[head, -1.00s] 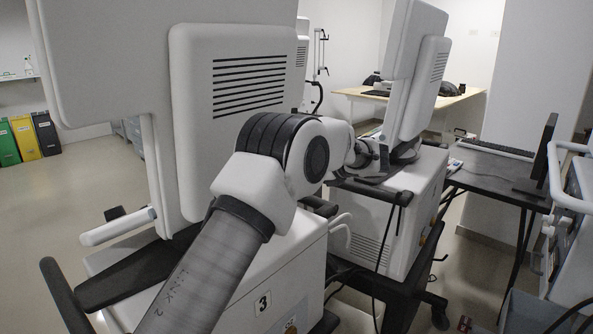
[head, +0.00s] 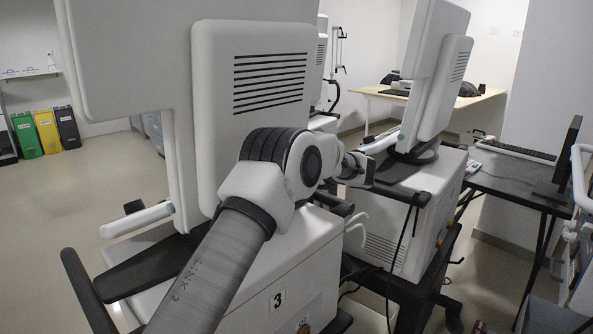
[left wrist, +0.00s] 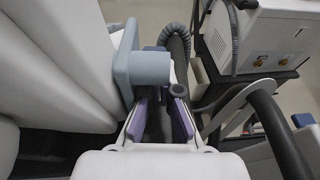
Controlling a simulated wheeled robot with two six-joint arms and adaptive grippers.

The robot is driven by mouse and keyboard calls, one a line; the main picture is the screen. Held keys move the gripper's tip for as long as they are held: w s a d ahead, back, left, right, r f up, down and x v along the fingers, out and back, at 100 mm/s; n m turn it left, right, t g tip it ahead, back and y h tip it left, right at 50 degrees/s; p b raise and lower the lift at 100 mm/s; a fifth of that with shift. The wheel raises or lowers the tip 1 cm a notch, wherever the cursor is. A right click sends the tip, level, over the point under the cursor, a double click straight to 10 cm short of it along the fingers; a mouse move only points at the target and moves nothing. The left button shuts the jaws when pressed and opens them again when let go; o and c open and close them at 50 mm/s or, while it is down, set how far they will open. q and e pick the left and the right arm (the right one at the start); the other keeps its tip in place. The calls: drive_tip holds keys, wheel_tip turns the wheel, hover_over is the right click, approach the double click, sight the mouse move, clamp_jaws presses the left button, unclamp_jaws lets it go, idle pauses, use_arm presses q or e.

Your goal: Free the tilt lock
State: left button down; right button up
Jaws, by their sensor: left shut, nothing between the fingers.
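The nearest ventilator's white, slotted screen housing (head: 270,80) stands tall above its cart, marked 3 (head: 278,300). My left arm crosses in front of it, with its wrist right of the housing; the fingers do not show clearly in the head view. A dark, round-ended bar (left wrist: 178,90) shows close to the fingers; contact is unclear. I cannot tell which part is the tilt lock. My right gripper is out of view.
A second ventilator (head: 390,225) with its screen (head: 437,85) stands close on the right, with cables hanging. A black table (head: 515,178) is farther right. Green, yellow and dark bins (head: 45,130) stand far left. Open floor (head: 70,215) lies at left.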

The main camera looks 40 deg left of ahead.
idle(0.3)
use_arm(q)
drive_tip(key=v, duration=1.2)
